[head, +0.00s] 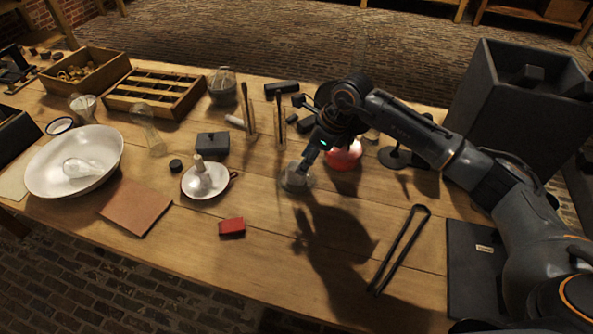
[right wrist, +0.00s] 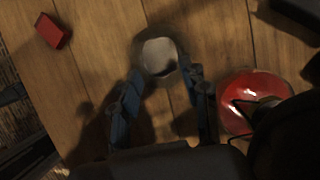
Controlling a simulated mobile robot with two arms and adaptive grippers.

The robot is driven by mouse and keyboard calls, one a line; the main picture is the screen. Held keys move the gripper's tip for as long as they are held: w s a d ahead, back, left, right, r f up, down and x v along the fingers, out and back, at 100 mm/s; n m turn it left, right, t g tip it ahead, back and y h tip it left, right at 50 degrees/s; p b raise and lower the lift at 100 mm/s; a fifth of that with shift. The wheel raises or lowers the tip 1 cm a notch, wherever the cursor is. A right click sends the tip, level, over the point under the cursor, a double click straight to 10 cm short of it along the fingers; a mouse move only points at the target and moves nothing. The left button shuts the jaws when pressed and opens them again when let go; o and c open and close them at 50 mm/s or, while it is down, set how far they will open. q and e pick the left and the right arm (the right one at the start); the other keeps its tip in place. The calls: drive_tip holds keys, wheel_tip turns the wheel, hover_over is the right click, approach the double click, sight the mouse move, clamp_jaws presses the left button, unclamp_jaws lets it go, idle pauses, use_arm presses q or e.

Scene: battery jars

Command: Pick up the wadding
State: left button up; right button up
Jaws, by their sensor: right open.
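A pale, whitish lump that looks like the wadding (head: 295,180) sits in a small clear round dish or jar on the table, at the middle of the head view. In the right wrist view the lump (right wrist: 158,56) shows as a pale rounded patch inside a dim clear rim. My right gripper (head: 306,165) is close above it, pointing down. In the right wrist view the gripper (right wrist: 166,76) has its two fingers apart, one to each side of the near part of the lump. Nothing is held. Whether the fingers touch the clear rim, I cannot tell. My left gripper is out of view.
A red-filled round glass dish (right wrist: 252,100) stands close beside the right finger. A red block (head: 232,228), black tongs (head: 400,250), a saucer (head: 205,190) and a white basin (head: 45,170) lie around. A dark bin (head: 490,110) stands at the right. The table's front middle is clear.

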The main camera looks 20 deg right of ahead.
sight(296, 164)
drive_tip(key=p+x, duration=0.1)
drive_tip(key=x, duration=0.5)
drive_tip(key=shift+w+a+f, duration=0.15)
drive_tip(key=shift+w, duration=0.05)
drive_tip(key=shift+c, duration=0.5)
drive_tip(key=c, duration=0.5)
drive_tip(key=shift+o, duration=0.2)
drive_tip(key=shift+r, duration=0.4)
wheel_tip(296, 164, up, 2)
drive_tip(key=shift+r+b, duration=0.1)
drive_tip(key=shift+b, duration=0.4)
drive_tip(key=s+a+r+b, duration=0.2)
drive_tip(key=s+r, duration=0.8)
drive_tip(key=s, duration=0.3)
drive_tip(key=shift+s+a, duration=0.4)
